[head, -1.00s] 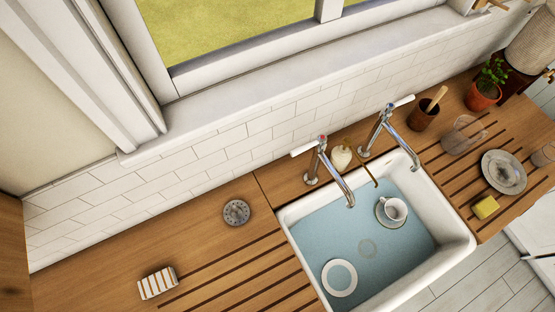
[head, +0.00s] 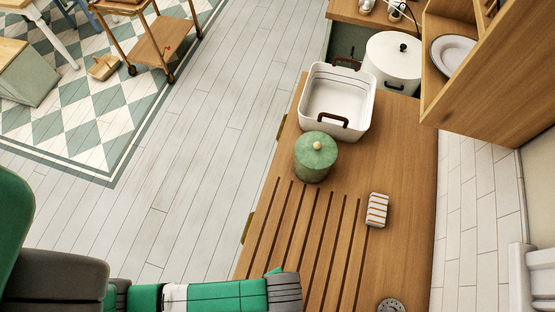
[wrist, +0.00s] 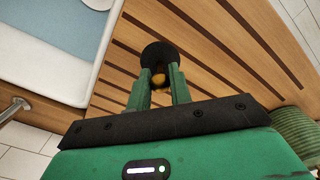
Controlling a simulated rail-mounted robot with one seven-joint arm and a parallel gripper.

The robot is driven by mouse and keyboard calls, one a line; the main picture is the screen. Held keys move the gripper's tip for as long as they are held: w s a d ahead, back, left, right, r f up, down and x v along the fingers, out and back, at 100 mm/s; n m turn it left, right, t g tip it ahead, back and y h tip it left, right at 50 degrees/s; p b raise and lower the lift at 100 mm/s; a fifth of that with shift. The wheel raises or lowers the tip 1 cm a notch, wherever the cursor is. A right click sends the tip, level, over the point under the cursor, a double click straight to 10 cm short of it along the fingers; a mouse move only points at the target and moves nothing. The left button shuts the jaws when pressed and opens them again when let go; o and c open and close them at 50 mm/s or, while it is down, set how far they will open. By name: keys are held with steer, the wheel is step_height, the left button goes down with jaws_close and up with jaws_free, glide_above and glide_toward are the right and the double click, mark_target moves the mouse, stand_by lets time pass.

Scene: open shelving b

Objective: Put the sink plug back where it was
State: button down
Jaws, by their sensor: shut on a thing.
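In the wrist view my gripper (wrist: 160,86) is shut on the sink plug (wrist: 157,52), a dark round disc with a brass-coloured knob between the green fingers. The plug is over the grooved wooden drainboard (wrist: 205,58); its height above the wood is hard to tell. The white sink (wrist: 98,60) with bluish water lies to the left of the plug in the wrist view. The sink's drain is not in view now. In the head view my arm shows at the bottom, but the fingers and plug are out of sight.
A green lidded canister (head: 315,157), a white basin with brown handles (head: 337,102) and a striped block (head: 377,210) stand on the counter. A round grey item (head: 390,305) lies at the bottom edge. A tap (wrist: 14,110) is beside the sink. The grooved wood is otherwise clear.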

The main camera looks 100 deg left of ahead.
steer(key=w+f, duration=0.2)
steer(key=w+a+f, duration=0.1)
steer(key=w+f, duration=0.1)
steer(key=w, duration=0.1)
steer(key=shift+w+a, duration=0.15)
steer(key=shift+a, duration=0.05)
steer(key=c, duration=1.3)
jaws_free()
step_height(320, 180, up, 12)
steer(key=shift+p, duration=0.55)
steer(key=shift+w, duration=0.1)
